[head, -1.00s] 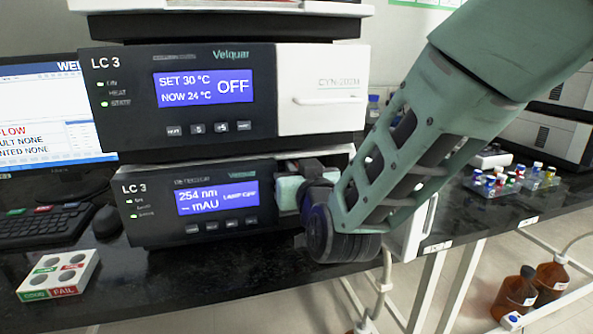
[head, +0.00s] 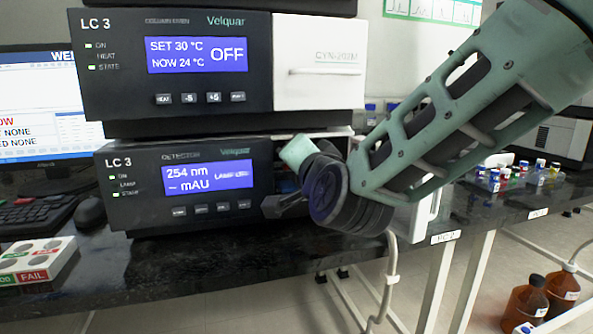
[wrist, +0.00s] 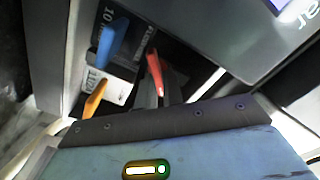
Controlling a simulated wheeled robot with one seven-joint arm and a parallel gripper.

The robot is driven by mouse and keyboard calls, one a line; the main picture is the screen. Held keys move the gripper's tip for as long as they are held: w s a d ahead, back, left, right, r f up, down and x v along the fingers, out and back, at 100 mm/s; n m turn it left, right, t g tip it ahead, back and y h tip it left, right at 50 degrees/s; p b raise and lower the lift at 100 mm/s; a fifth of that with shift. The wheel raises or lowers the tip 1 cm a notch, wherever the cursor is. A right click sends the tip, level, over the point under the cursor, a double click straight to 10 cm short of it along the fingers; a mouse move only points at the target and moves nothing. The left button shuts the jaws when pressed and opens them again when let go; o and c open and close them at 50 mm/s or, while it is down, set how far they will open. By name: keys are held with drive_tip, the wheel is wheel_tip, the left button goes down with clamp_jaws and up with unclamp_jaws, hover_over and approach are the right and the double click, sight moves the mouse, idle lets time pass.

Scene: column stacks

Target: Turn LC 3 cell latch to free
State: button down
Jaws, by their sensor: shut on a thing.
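The LC 3 detector (head: 130,190) is the lower unit of the stack in the head view. Its display reads 254 nm. My gripper (wrist: 158,92) reaches into the open bay at the detector's right side. In the wrist view, a thin red lever (wrist: 154,68), seemingly the cell latch, stands slanted between narrow grey parts that look like my fingers, shut on it. Beside it is a cell with a label reading 10 mm (wrist: 120,28), with a blue part (wrist: 112,42) and an orange part (wrist: 95,98) in front. In the head view my wrist hides the latch and fingertips.
The LC 3 column oven (head: 110,75) sits directly above the detector, close over my wrist. A sample tray (head: 50,248) marked FAIL, a mouse (head: 90,213) and a keyboard (head: 30,215) lie to the left. Vials (head: 520,175) stand at the right. The bench front is clear.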

drive_tip(key=m+b, duration=0.2)
drive_tip(key=f+m+b, duration=0.1)
drive_tip(key=m+b, duration=0.1)
drive_tip(key=shift+d, duration=0.15)
drive_tip(key=shift+m+b, duration=1.35)
drive_tip(key=shift+m, duration=0.15)
drive_tip(key=shift+r, duration=0.1)
drive_tip(key=c, duration=1.5)
unclamp_jaws()
drive_tip(key=shift+c, duration=0.2)
drive_tip(key=shift+f, duration=0.2)
